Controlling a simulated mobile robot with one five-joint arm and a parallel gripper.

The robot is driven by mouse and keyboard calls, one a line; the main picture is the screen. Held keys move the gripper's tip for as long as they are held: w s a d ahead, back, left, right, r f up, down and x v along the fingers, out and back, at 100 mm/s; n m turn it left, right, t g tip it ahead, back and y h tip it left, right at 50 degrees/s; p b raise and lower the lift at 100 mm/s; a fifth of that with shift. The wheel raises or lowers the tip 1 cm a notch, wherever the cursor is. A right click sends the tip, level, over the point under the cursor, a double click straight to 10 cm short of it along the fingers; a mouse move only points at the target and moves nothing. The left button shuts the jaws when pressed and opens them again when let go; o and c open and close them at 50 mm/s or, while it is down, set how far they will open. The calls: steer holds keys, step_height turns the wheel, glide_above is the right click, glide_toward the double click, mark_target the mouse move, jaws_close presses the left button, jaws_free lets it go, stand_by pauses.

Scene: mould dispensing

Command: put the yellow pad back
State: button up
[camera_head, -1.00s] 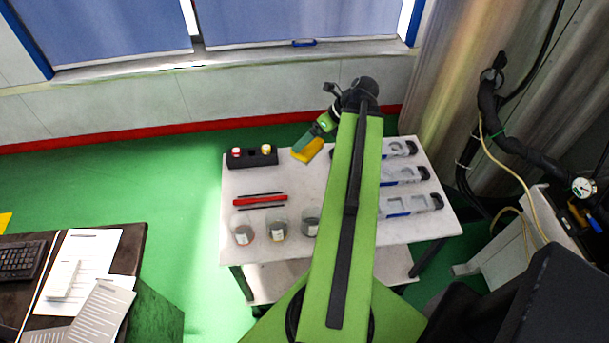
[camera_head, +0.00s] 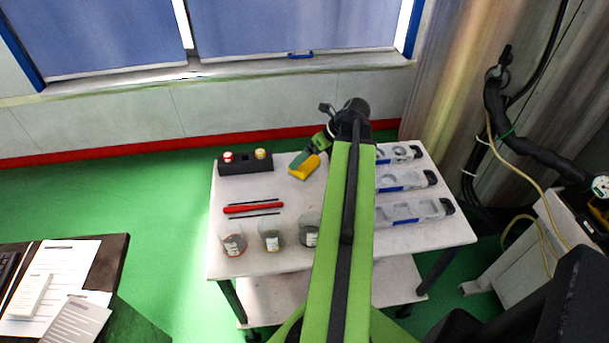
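The yellow pad (camera_head: 304,171) is at the far side of the white cart top (camera_head: 240,189), right of the black holder. My gripper (camera_head: 301,160) reaches down to it from the upper right, and its green fingertips meet the pad's upper left part. I cannot tell whether the fingers are closed on the pad or whether the pad touches the cart top. My green arm crosses the cart and hides part of its middle.
A black holder (camera_head: 233,168) with a red-topped and a yellow-topped piece stands at the back left. A red tool (camera_head: 253,207) lies between thin dark rods. Several clear cups, including one at the left (camera_head: 233,243), stand in front. Several clear moulds, including one (camera_head: 410,212), lie right of my arm.

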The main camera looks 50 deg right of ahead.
mark_target(305, 166)
steer(key=shift+w+a+f, duration=0.15)
steer(key=shift+w+a, duration=0.05)
steer(key=shift+w, duration=0.1)
step_height(305, 166, down, 4)
steer(key=b, duration=0.4)
steer(key=shift+f, duration=0.2)
steer(key=shift+r, duration=0.25)
steer(key=shift+f, duration=0.25)
steer(key=o, duration=1.6)
steer(key=shift+r, duration=0.15)
steer(key=shift+o, duration=0.2)
steer(key=shift+r, duration=0.15)
steer(key=p+v, duration=1)
steer(key=v, duration=0.2)
